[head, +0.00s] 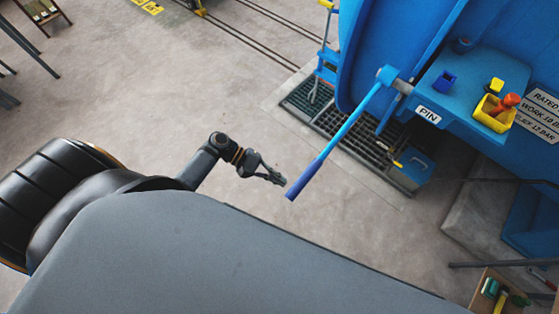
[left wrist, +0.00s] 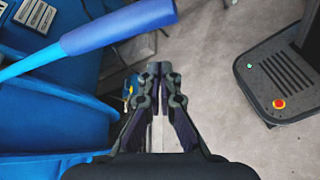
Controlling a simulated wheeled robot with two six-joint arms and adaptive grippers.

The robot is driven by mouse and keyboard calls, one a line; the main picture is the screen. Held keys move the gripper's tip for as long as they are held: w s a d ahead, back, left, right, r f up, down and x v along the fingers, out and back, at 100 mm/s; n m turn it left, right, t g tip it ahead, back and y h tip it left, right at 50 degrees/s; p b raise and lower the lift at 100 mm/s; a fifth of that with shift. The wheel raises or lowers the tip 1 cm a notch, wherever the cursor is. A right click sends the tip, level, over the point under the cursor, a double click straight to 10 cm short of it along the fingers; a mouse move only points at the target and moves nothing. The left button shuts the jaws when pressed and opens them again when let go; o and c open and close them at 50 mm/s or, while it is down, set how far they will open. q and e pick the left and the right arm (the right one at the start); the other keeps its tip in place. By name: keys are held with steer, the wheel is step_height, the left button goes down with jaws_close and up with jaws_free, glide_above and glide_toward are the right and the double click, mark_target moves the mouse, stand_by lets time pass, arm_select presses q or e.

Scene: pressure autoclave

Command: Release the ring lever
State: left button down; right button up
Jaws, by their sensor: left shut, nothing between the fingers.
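The ring lever (head: 345,132) is a long light-blue bar with a dark-blue grip. In the head view it slants from its pivot on the blue autoclave (head: 352,60) down to the left. My left gripper (head: 280,181) is shut and empty, just left of the grip's lower end, with a small gap seen between them. In the left wrist view the lever's grip (left wrist: 120,24) crosses the upper left, and my left gripper (left wrist: 155,68) shows with its fingers together, to the right of and below the grip. My right gripper is not in view.
A blue shelf marked PIN (head: 465,85) holds a yellow bin (head: 496,113). A floor grate (head: 345,130) lies under the lever. A wooden tray with tools (head: 500,292) is at lower right. Open concrete floor (head: 180,75) lies to the left.

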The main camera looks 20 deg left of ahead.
arm_select(q)
steer(key=w+b+v, duration=0.1)
steer(key=v, duration=0.7)
steer(key=shift+r, duration=0.2)
steer(key=shift+d, duration=0.2)
